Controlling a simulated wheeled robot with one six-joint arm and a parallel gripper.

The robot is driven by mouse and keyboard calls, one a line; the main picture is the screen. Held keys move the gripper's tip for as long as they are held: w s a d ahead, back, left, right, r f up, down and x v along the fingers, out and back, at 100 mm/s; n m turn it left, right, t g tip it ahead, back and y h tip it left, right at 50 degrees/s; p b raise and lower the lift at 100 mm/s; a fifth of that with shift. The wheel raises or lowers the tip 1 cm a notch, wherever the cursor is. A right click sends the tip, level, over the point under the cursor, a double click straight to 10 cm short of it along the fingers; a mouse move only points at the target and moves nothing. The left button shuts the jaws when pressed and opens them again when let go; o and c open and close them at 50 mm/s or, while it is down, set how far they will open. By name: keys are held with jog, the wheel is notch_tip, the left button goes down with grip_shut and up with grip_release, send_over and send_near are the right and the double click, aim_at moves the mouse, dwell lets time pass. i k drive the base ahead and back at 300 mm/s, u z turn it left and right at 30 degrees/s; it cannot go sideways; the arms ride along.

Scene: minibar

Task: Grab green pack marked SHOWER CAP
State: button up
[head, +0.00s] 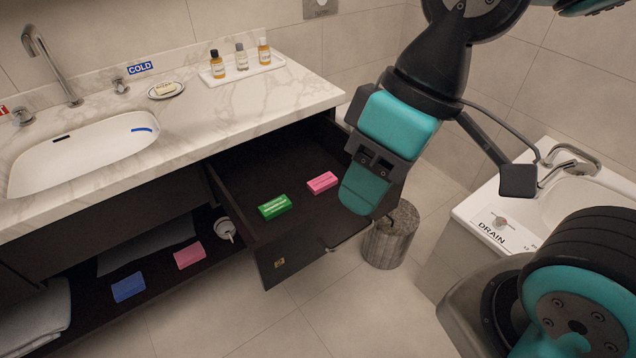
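A small green pack (275,207) with pale lettering, too small to read surely, lies flat in the open dark drawer (250,172) under the counter. A pink pack (322,182) lies to its right in the same drawer. My gripper (362,192) hangs over the right side of the drawer, to the right of both packs and apart from them. Its teal finger part points down. The view does not show whether its fingers are apart or together, and I see nothing held.
A marble counter (262,117) with a sink (80,160) stands above the drawer. A lower shelf holds another pink pack (189,254), a blue pack (128,287) and a cup (225,229). A bin (392,238) stands right of the drawer. A second basin (590,205) is at right.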

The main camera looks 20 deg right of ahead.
aim_at(273, 208)
jog(key=z, duration=0.1)
jog(key=k, duration=0.5)
jog(key=u, duration=0.65)
jog(key=i, duration=1.2)
jog(key=z, duration=0.65)
